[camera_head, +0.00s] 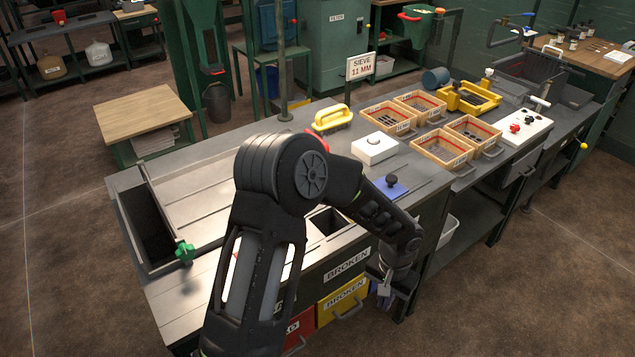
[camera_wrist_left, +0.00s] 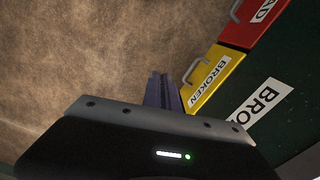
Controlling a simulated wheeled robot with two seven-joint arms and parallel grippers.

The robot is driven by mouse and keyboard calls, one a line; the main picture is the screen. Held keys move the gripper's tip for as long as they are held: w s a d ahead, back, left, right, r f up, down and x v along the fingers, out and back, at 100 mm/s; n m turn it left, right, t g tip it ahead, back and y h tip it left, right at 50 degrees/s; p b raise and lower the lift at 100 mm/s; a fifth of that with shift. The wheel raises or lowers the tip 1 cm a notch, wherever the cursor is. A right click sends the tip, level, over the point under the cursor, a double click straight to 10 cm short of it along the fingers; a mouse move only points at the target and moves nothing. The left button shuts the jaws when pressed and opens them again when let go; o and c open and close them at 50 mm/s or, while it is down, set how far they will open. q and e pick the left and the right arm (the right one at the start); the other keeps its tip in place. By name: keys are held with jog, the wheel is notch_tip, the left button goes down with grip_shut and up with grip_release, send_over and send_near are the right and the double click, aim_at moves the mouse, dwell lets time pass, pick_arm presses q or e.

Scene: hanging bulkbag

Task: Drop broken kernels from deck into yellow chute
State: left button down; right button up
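The yellow drawer front (camera_head: 328,313) labelled BROKEN is low on the bench's front side; its bar handle (camera_head: 349,310) faces out. It also shows in the left wrist view (camera_wrist_left: 202,103), with its handle (camera_wrist_left: 193,67). My left gripper (camera_head: 384,291) hangs low beside it, to the right of its handle in the head view. In the left wrist view its fingers (camera_wrist_left: 165,90) look together, left of the handle; whether they touch it is unclear. The metal deck (camera_head: 207,185) is partly hidden by my left arm. No broken kernels can be made out. My right gripper is not in view.
A red drawer (camera_wrist_left: 252,25) adjoins the yellow one. A dark square opening (camera_head: 329,222) lies in the bench top above. A yellow-handled brush (camera_head: 332,118), white box (camera_head: 375,149), blue block (camera_head: 391,187) and wooden trays (camera_head: 443,149) stand farther along. Open floor lies right of the bench.

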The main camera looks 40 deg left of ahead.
pick_arm(q)
jog(key=shift+w+a, duration=0.25)
jog(key=shift+w, duration=0.1)
jog(key=shift+s+r, duration=0.1)
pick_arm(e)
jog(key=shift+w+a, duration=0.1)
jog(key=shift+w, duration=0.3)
